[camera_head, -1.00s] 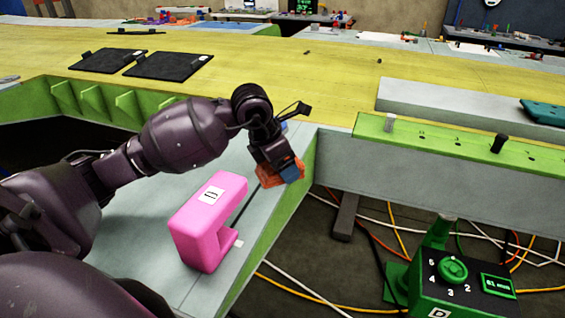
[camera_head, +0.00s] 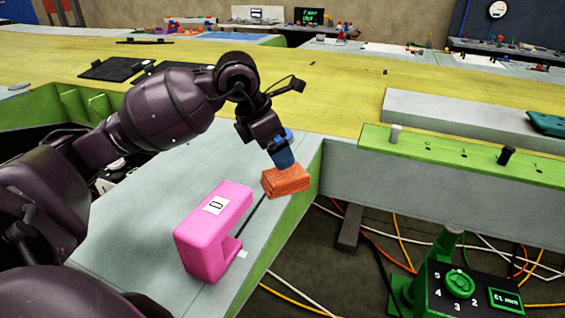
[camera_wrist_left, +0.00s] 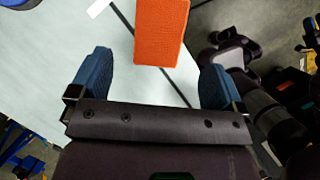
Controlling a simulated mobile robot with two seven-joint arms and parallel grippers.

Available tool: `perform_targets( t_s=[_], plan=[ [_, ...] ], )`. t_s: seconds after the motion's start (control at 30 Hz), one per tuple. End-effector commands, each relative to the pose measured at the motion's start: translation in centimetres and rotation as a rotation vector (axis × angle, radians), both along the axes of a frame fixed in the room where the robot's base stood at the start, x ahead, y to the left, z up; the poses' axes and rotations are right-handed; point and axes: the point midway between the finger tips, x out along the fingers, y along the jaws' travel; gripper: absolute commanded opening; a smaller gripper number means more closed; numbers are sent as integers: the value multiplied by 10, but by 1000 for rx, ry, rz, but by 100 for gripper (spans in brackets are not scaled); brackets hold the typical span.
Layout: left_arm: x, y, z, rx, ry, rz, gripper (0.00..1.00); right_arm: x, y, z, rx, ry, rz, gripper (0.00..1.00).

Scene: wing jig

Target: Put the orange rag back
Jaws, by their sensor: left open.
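The orange rag (camera_head: 286,182) is a folded block lying on the grey surface near its green edge, to the right of the pink bracket. It also shows in the left wrist view (camera_wrist_left: 161,32), at the top middle, beyond the fingertips. My left gripper (camera_head: 281,155) is just above and behind the rag in the head view. In the left wrist view its two blue fingers (camera_wrist_left: 158,82) stand wide apart with nothing between them. My right gripper is not in view.
The pink C-shaped bracket (camera_head: 205,240), labelled 0, stands left of the rag. The green-edged surface drops off to the right, above cables on the floor. A green device (camera_head: 465,285) with a dial is at lower right. A long grey block (camera_head: 460,118) lies at right.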

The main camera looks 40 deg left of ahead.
Motion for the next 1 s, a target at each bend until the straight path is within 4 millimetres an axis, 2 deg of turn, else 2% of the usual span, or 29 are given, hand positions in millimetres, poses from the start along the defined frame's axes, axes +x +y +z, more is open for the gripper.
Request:
perform_targets(
  t_s=[0.1, 0.3, 0.7, 1.0],
  plan=[
    [-5, 4, 17, 3, -2, 2, 95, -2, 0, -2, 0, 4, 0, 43],
    [-11, 7, 32, 1, 0, 0, 95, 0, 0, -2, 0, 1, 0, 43],
    [-12, 7, 34, 0, 0, 0, 95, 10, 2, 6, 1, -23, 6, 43],
    [-12, 7, 34, 0, 0, 0, 95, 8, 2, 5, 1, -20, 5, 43]
  ],
)
